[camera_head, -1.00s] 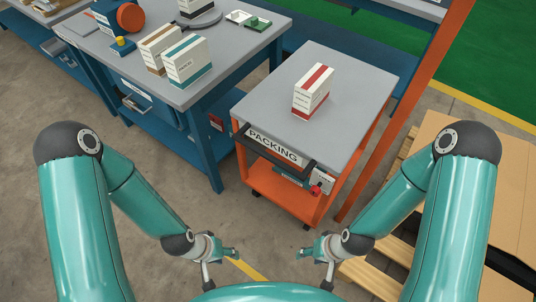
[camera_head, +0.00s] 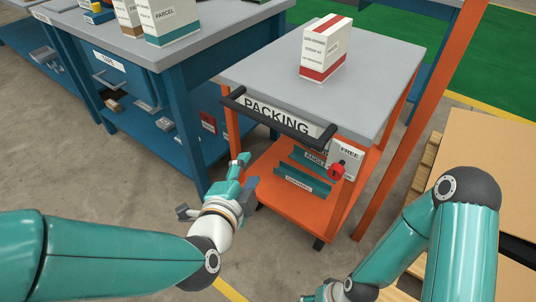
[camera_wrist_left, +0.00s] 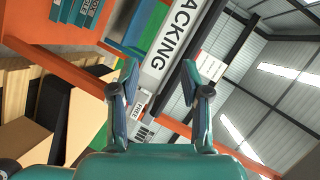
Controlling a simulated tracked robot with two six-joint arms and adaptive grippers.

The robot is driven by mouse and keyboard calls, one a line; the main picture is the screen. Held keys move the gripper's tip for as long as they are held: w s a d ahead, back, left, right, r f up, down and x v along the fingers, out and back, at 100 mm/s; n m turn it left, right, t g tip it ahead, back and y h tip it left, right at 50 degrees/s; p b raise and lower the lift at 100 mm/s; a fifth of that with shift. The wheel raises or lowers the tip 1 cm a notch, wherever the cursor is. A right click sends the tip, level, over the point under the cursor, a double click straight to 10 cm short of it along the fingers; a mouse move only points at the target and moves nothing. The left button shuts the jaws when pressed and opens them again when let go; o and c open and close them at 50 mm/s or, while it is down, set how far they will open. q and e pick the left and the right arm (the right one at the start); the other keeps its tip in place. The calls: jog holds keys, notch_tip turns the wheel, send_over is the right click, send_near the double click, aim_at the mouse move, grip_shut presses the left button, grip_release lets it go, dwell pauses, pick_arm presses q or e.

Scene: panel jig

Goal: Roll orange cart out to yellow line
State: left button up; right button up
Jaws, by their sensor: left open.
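The orange cart (camera_head: 290,205) stands at centre, with a grey top, a PACKING sign (camera_head: 276,116) and a black handle bar (camera_head: 270,122) across its front. A red knob (camera_head: 336,171) sits beside a FREE label (camera_head: 346,150) below. My left gripper (camera_head: 245,175) is open, in front of the cart's left side and below the handle in the picture. In the left wrist view its open fingers (camera_wrist_left: 160,88) point towards the sign and handle (camera_wrist_left: 198,40), with nothing between them. A yellow line (camera_head: 230,290) shows on the floor at the bottom. My right gripper (camera_head: 322,294) is partly cut off there.
A white box with red bands (camera_head: 325,48) stands on the cart top. A blue workbench (camera_head: 185,85) with parcels is close on the left. An orange post (camera_head: 415,130) and cardboard on pallets (camera_head: 490,160) are on the right. Grey floor is open in front of the cart.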

pick_arm(q)
jog(key=s+r+m+t+b, duration=0.1)
jog(key=s+m+t+b, duration=0.2)
jog(key=b, duration=0.2)
pick_arm(e)
notch_tip(320, 180, down, 8)
pick_arm(q)
jog(key=m+p, duration=0.1)
jog(key=p, duration=0.8)
send_near(267, 125)
jog(key=shift+h, duration=0.3)
jog(key=p+x, duration=0.1)
jog(key=x, duration=0.4)
jog(key=p+x, duration=0.1)
jog(key=x, duration=0.5)
jog(key=shift+w+a+f+p, duration=0.1)
jog(key=shift+w+a+p, duration=0.1)
jog(key=shift+p, duration=0.15)
pick_arm(e)
notch_tip(267, 125, up, 12)
pick_arm(q)
grip_shut()
